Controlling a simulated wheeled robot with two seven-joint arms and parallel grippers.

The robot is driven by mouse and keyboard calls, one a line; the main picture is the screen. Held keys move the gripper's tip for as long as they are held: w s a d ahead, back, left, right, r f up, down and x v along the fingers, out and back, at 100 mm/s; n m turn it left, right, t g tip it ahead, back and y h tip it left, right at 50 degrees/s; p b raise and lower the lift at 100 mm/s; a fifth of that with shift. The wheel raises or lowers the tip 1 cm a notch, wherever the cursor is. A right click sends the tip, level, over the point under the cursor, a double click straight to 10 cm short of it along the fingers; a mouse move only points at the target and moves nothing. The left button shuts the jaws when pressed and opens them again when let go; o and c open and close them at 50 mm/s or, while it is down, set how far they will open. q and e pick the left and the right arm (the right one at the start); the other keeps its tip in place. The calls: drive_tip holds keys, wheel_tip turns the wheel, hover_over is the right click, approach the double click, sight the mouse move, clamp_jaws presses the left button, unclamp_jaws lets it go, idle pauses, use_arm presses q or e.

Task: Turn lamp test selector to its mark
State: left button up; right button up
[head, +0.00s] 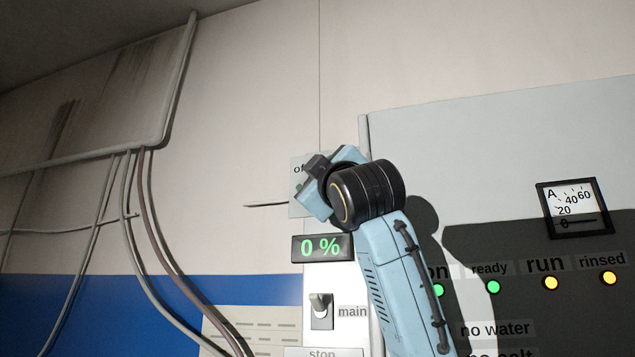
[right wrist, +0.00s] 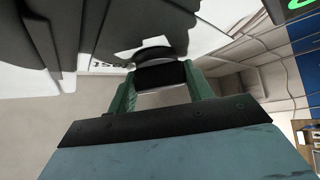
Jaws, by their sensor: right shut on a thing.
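The lamp test selector shows in the right wrist view as a dark knob (right wrist: 160,74) in front of a dark round base on the pale panel. A small label (right wrist: 108,66), partly hidden, sits beside it. My right gripper (right wrist: 160,82) has its two green fingers on either side of the knob and is shut on it. In the head view my right gripper (head: 317,183) is against the panel, over a pale plate (head: 298,190) with a partly covered label. The arm hides the selector there, and its mark cannot be made out. My left gripper is not in view.
An ammeter (head: 573,208) and lit lamps (head: 551,283) are at the right. Cables (head: 140,220) hang at the left.

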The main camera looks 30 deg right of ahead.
drive_tip(key=shift+m, duration=0.3)
drive_tip(key=o, duration=1)
drive_tip(key=b+v, duration=0.4)
drive_tip(key=v, duration=0.9)
drive_tip(key=shift+s+a+f+b, duration=0.1)
drive_tip(key=shift+a+f+b, duration=0.1)
drive_tip(key=shift+b, duration=0.2)
drive_tip(key=shift+d, duration=0.1)
